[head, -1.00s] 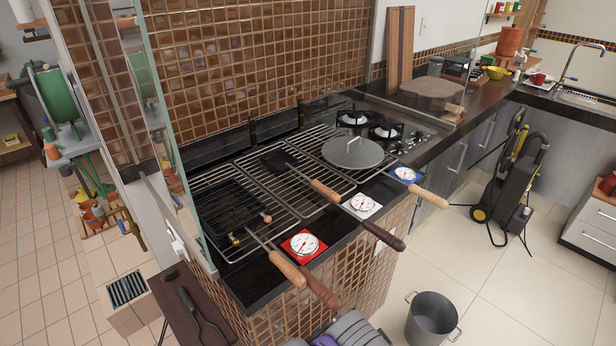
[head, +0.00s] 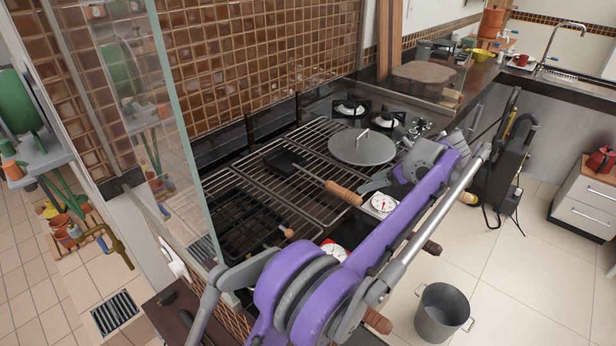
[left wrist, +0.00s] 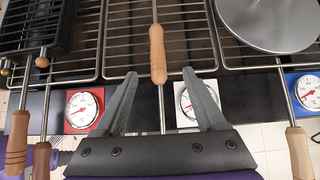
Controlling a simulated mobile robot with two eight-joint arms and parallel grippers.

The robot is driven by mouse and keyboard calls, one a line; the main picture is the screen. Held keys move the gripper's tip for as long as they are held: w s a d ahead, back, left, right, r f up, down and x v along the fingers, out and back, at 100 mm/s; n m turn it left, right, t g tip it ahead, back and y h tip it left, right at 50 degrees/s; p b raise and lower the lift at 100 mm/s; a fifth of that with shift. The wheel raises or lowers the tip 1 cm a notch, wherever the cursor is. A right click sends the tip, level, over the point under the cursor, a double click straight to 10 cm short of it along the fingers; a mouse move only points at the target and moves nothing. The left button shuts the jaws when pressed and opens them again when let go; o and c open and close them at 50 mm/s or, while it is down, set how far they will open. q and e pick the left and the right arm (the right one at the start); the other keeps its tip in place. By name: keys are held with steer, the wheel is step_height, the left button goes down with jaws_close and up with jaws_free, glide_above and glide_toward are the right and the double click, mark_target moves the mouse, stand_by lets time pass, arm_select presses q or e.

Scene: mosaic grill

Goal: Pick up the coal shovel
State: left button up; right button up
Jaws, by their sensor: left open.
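The coal shovel, as I take it, is a black-headed tool (head: 285,160) lying on the grill grate, its wooden handle (head: 343,193) pointing towards the front edge. In the left wrist view the handle (left wrist: 157,52) points down the picture, its end just between my fingertips. My left gripper (head: 370,185) is over the front counter by that end. The left wrist view shows its fingers (left wrist: 160,76) open, one on each side, with nothing gripped. The shovel head is outside the wrist view. My right gripper is not in view.
A round grey lid (head: 362,146) lies right of the shovel. A black grill basket (head: 240,222) lies left. Gauges on white (left wrist: 187,101), red (left wrist: 82,108) and blue (left wrist: 305,92) plates line the front. A glass panel (head: 150,120) stands left. A metal bucket (head: 442,312) is on the floor.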

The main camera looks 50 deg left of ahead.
mark_target(348, 192)
arm_select(q)
steer(key=x, duration=1)
steer(key=shift+s+f, duration=0.2)
jaws_close()
